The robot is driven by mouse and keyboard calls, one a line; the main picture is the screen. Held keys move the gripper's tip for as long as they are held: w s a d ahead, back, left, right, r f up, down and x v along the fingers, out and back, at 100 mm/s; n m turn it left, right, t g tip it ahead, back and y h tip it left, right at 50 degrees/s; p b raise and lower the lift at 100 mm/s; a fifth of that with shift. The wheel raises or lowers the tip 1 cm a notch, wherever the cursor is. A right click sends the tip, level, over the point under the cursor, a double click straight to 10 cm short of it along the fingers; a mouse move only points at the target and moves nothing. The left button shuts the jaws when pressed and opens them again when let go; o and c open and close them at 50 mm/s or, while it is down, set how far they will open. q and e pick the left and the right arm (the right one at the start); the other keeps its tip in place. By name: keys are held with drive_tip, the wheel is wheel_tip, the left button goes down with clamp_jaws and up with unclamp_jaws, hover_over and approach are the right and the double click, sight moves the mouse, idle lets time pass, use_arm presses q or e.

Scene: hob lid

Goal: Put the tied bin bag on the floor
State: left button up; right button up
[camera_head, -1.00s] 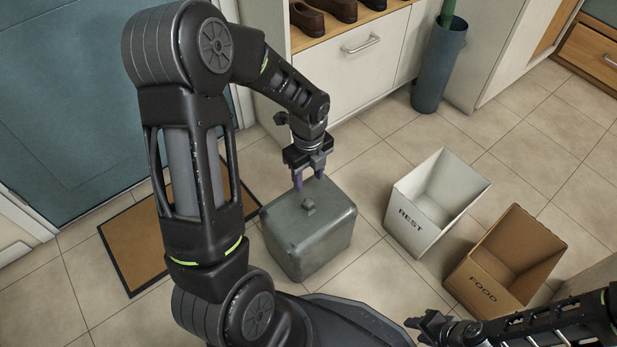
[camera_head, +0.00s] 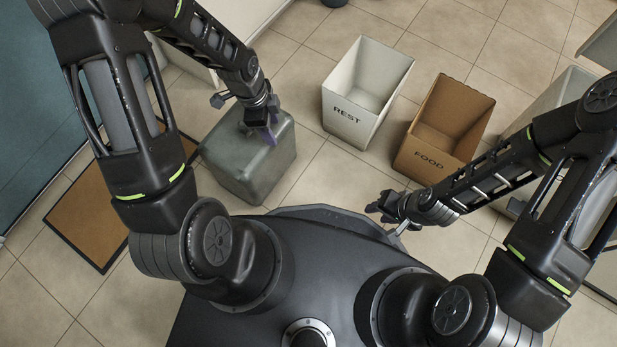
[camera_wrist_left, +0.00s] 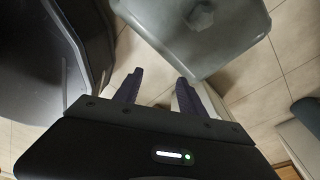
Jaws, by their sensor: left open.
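The tied bin bag (camera_head: 248,165) is a grey-green, boxy, rounded bag standing upright on the floor, between the doormat and the bin marked REST. Its knot (camera_wrist_left: 201,15) shows on top in the left wrist view; in the head view my left gripper largely covers it. My left gripper (camera_head: 264,128) is over the bag's top at its far right side. In the left wrist view its fingers (camera_wrist_left: 157,86) are apart with nothing held between them, and the bag lies just beyond them. My right gripper (camera_head: 380,208) is low at centre right, away from the bag; its fingers are too small to read.
A white open bin marked REST (camera_head: 343,120) and a brown open bin marked FOOD (camera_head: 424,166) stand right of the bag. A brown doormat (camera_head: 88,215) lies left, before a teal door (camera_head: 25,120). Clear floor tiles (camera_head: 318,190) lie between the bag and the bins.

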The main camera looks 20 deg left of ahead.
use_arm(q)
drive_tip(key=s+d+f+n+h, duration=0.1)
drive_tip(key=s+d+f+n, duration=0.3)
drive_tip(key=d+n, duration=0.3)
drive_tip(key=s+d+f+n+t, duration=0.1)
drive_tip(key=s+d+f+n, duration=0.4)
drive_tip(key=n, duration=0.5)
drive_tip(key=shift+s+d+f+h, duration=0.25)
drive_tip(key=shift+s+d+h, duration=0.15)
drive_tip(key=shift+s+d, duration=0.55)
